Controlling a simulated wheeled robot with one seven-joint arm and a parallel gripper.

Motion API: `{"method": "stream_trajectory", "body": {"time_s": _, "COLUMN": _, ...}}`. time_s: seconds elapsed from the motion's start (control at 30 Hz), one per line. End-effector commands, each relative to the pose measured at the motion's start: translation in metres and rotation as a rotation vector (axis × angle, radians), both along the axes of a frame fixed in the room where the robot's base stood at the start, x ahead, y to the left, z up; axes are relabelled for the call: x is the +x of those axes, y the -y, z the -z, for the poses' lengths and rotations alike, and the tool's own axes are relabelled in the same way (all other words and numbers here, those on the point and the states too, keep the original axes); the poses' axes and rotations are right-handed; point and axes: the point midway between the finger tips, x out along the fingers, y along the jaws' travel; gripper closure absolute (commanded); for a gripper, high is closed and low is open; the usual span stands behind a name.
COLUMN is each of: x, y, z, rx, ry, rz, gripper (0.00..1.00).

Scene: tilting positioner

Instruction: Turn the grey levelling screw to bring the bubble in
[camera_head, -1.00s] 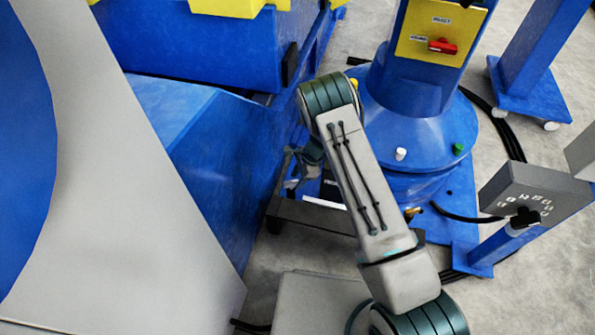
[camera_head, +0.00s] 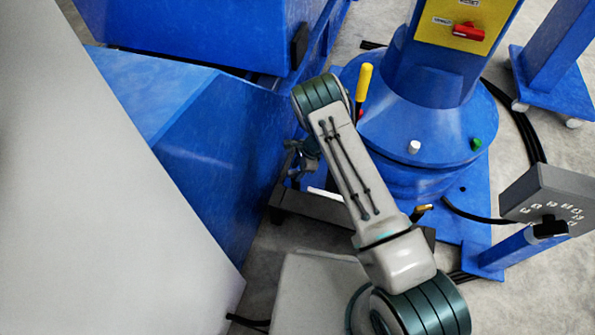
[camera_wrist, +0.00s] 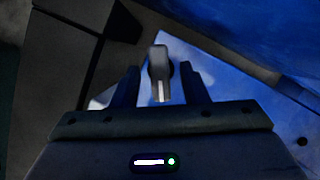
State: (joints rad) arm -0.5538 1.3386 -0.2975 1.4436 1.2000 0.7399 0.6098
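In the wrist view a grey upright piece (camera_wrist: 160,72), which looks like the head of the grey levelling screw, stands between the two fingers of my gripper (camera_wrist: 160,84). The fingers are apart, with a visible gap on each side of the grey piece. In the head view my gripper (camera_head: 299,165) is small and dark, low beside the blue machine, partly hidden by my arm. The screw cannot be made out there. No bubble can be made out in either view.
A grey control box (camera_head: 550,195) stands at right. A large grey panel (camera_head: 100,200) fills the left. Cables lie on the floor.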

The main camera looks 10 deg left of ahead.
Motion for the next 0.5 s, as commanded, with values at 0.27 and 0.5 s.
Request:
{"method": "stream_trajectory", "body": {"time_s": 0.27, "x": -0.0008, "y": -0.0016, "z": 0.0012, "rx": 0.000, "ry": 0.000, "rz": -0.002, "gripper": 0.60}}
{"method": "stream_trajectory", "body": {"time_s": 0.5, "x": -0.0010, "y": -0.0020, "z": 0.0010, "rx": 0.000, "ry": 0.000, "rz": -0.003, "gripper": 1.00}}
